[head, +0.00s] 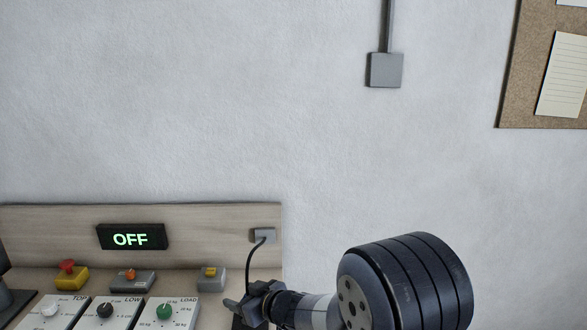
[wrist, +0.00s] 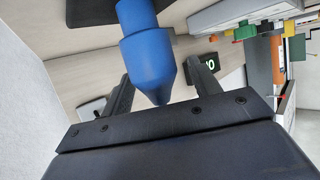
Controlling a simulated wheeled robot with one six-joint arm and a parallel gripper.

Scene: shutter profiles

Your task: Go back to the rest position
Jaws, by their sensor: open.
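My gripper (head: 246,302) is at the bottom middle of the head view, in front of the right end of the wooden bench panel (head: 200,218). In the wrist view its two dark fingers (wrist: 158,72) stand apart, so it is open. A blue, cone-tipped object (wrist: 148,58) shows between and beyond the fingers, its point toward my palm. I cannot tell whether they touch it, and I cannot make it out in the head view.
A display (head: 131,237) reads OFF. Below it are a red-topped yellow button (head: 70,275), switch boxes (head: 133,281) and dial boxes (head: 168,311). The wall above is clear up to a grey box (head: 384,70).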

